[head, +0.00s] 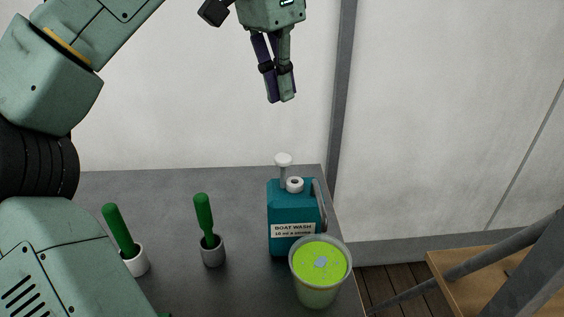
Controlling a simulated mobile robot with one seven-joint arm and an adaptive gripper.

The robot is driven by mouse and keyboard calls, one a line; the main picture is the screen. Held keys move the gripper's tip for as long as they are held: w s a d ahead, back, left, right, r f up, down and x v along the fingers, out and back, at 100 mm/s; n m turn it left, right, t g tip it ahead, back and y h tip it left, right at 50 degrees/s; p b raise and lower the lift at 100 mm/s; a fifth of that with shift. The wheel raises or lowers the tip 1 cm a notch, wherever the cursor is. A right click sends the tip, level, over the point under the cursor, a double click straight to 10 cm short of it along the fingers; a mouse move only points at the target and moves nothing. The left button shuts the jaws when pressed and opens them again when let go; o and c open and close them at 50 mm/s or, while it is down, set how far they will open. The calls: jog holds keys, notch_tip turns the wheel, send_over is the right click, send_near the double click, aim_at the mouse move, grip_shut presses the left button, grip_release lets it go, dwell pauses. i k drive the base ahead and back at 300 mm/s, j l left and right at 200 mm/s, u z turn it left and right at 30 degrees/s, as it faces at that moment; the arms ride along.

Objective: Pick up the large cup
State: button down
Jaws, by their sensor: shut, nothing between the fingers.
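The large cup (318,292) is a clear cup with bright green contents and a small pale blue-grey patch on top. It stands near the right edge of the dark grey bench (240,190) at the front. My gripper (280,100) is shut and empty, pointing down in the air well above the bench, up and to the left of the cup in the picture. Nothing touches the cup's visible rim. The cup's base is close to the bottom of the view.
A teal Boat Wash jug (283,212) with a white pump stands just behind the cup. Two small pots, one white (137,263) and one grey (213,255), hold green-handled tools to the left. Grey bars and a wooden surface (465,270) lie beyond the bench's right edge.

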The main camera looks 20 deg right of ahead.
aim_at(320, 264)
jog(key=k, duration=1)
